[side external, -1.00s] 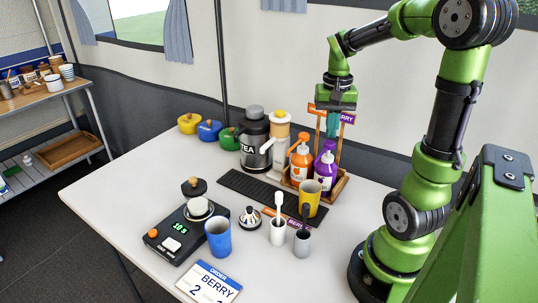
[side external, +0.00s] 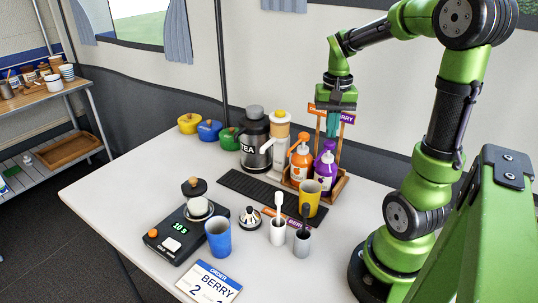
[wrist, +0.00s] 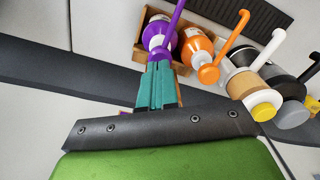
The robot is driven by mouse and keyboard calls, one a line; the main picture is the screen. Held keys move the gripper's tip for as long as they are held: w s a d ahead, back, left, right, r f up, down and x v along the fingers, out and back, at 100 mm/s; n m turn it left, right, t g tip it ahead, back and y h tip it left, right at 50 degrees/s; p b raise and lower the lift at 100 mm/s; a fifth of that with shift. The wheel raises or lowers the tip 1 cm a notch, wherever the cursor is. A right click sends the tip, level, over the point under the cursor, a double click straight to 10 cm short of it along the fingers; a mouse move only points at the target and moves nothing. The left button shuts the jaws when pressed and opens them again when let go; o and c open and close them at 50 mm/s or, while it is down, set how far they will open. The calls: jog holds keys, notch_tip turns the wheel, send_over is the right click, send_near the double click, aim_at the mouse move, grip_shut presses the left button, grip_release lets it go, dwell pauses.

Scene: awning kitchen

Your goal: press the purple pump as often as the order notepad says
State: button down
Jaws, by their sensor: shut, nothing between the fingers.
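The purple pump bottle (side external: 325,168) stands in a wooden rack (side external: 340,186) beside the orange pump bottle (side external: 301,160). My gripper (side external: 333,130) is shut and empty, with its teal fingertips pointing down just above the purple pump's head. In the wrist view the fingertips (wrist: 157,70) overlap the purple pump (wrist: 158,35), so I cannot tell whether they touch its head. The order notepad (side external: 209,283) lies at the table's front edge and reads "ORDER BERRY 2"; its lower part is cut off by the frame.
A yellow cup (side external: 310,198) stands right in front of the rack. A blue cup (side external: 218,238), a scale (side external: 178,237) and two small utensil cups stand nearer the front. A tea dispenser (side external: 256,145) is left of the pumps.

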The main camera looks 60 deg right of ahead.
jog(key=shift+f, duration=0.15)
dwell(0.4)
jog(key=shift+f, duration=1.35)
jog(key=shift+r, duration=1.5)
jog(key=shift+f, duration=0.15)
jog(key=shift+f, duration=1.35)
jog(key=shift+r, duration=1.5)
